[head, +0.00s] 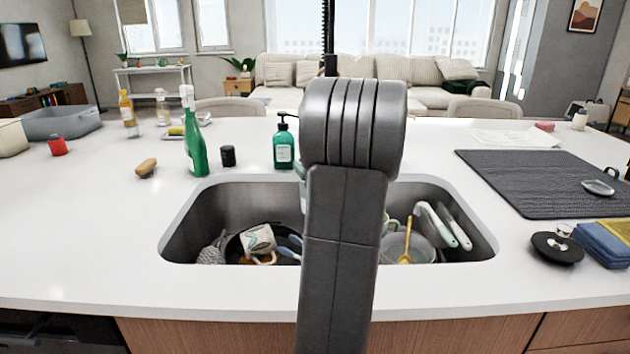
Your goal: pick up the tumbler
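I cannot tell for sure which thing is the tumbler. A small red cup-like thing (57,146) stands at the left of the white counter (110,240). A short black cylinder (228,156) stands behind the sink's left part. A small white cup-like thing (579,120) stands at the far right. A patterned white mug (258,239) lies tilted in the sink (195,215). My arm fills the middle of the head view and hides part of the sink. My gripper does not show.
A green spray bottle (194,145) and a green soap dispenser (284,146) stand behind the sink. A grey bin (62,123) is at the left. A dark mat (520,185) and folded cloths (603,244) lie at the right. The front left counter is clear.

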